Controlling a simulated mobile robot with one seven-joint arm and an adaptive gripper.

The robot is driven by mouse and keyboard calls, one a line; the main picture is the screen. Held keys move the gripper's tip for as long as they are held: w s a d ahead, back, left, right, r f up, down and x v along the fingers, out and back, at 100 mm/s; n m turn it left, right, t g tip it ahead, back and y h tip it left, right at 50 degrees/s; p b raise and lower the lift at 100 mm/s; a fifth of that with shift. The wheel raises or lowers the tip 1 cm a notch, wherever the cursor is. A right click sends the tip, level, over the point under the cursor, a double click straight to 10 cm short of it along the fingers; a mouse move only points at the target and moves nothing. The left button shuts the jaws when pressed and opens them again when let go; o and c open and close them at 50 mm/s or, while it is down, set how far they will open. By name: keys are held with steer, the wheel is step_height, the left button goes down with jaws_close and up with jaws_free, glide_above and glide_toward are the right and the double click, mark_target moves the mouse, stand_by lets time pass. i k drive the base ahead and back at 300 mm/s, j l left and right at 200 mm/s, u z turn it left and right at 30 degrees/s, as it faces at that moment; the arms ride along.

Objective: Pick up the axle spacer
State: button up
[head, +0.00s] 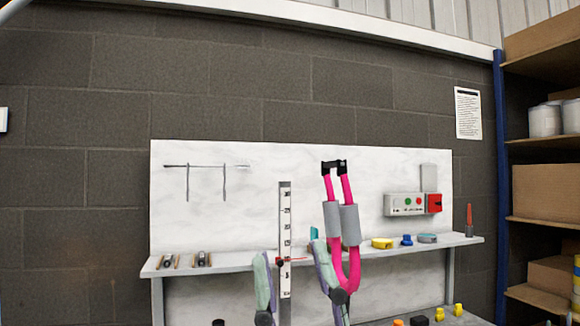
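No part is plainly marked as the axle spacer. A black piece (334,167) bridges the two upper ends of an upright pink fork-shaped frame part (354,262); it may be the spacer, but I cannot tell for certain. Grey sleeves (341,221) wrap the pink tubes.
A narrow shelf (230,262) crosses a white board (220,220), holding small items. A scale post (285,235) stands left of the pink part. Small yellow and orange items (439,314) show at bottom right. A blue-posted rack (501,180) with boxes is at right.

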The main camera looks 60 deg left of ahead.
mark_target(331, 164)
steer(key=u, duration=1.5)
